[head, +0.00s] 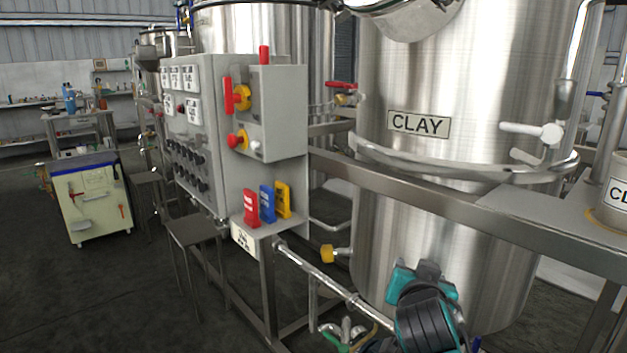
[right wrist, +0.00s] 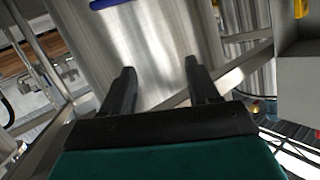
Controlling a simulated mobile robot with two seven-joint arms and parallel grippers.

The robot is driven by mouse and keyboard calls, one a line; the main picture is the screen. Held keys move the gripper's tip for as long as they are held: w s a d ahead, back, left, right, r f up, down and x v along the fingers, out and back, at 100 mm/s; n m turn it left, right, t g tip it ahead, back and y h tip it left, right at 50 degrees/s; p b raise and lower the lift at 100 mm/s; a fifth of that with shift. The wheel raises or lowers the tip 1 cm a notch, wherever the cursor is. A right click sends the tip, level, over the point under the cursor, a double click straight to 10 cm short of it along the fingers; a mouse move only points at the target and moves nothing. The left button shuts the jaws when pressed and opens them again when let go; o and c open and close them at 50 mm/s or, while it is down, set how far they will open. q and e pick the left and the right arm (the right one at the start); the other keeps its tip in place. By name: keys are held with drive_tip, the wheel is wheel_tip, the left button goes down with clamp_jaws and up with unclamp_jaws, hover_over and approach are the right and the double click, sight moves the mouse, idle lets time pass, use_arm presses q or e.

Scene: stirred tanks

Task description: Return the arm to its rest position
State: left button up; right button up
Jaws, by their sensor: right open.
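My right gripper (right wrist: 159,66) is open in the right wrist view, its two black fingers apart with nothing between them. Behind the fingers is a brushed-metal surface. In the head view, a teal and black part of my right arm (head: 425,310) shows at the bottom, in front of the lower part of the steel tank labelled CLAY (head: 470,90). The fingers cannot be made out there. My left gripper is not in view.
A grey control box (head: 277,110) with red and yellow switches stands left of the tank. Red, blue and yellow tags (head: 267,203) stand below it. A steel rail (head: 400,188) crosses in front of the tank. A cream cabinet (head: 92,205) stands far left; dark floor there is open.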

drive_tip(key=s+a+f+n+g+y, duration=0.3)
drive_tip(key=s+f+n+y, duration=0.45)
drive_tip(key=s+f, duration=1.55)
use_arm(q)
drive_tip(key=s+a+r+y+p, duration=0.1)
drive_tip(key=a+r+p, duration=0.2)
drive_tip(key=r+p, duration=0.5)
drive_tip(key=p, duration=0.4)
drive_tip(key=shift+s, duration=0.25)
use_arm(e)
wheel_tip(320, 180, up, 9)
drive_tip(key=s+d+h, duration=0.1)
drive_tip(key=s+d, duration=0.1)
drive_tip(key=shift+s+d+f+n, duration=0.2)
drive_tip(key=shift+s+d+n, duration=0.05)
drive_tip(key=shift+n, duration=0.1)
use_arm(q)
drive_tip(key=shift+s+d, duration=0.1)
use_arm(e)
drive_tip(key=shift+h, duration=0.25)
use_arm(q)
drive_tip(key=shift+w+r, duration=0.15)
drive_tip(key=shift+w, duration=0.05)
